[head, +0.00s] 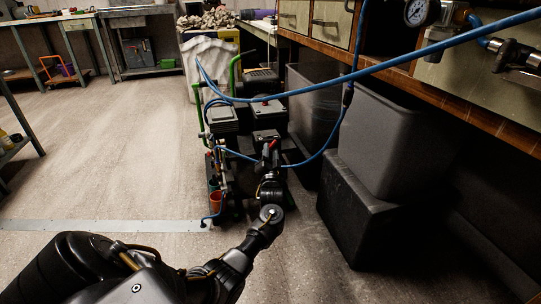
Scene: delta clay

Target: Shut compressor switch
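The compressor (222,116) stands on the floor near the middle of the head view, with dark ribbed housings, green handle tubes and blue hoses. My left arm reaches in from the bottom, and its gripper (269,150) is at the front right side of the compressor, close to its dark body. A small red part shows by the gripper tips. I cannot tell whether it is the switch, or whether the gripper touches it. The fingers are small and dark against the machine, so their opening is unclear. My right gripper is out of view.
A grey bin (385,145) sits on a black box (360,215) right of the compressor, under a workbench with drawers (330,22). A blue hose (400,62) crosses above. A pressure gauge (418,12) is at top right. The floor (105,150) at left is clear.

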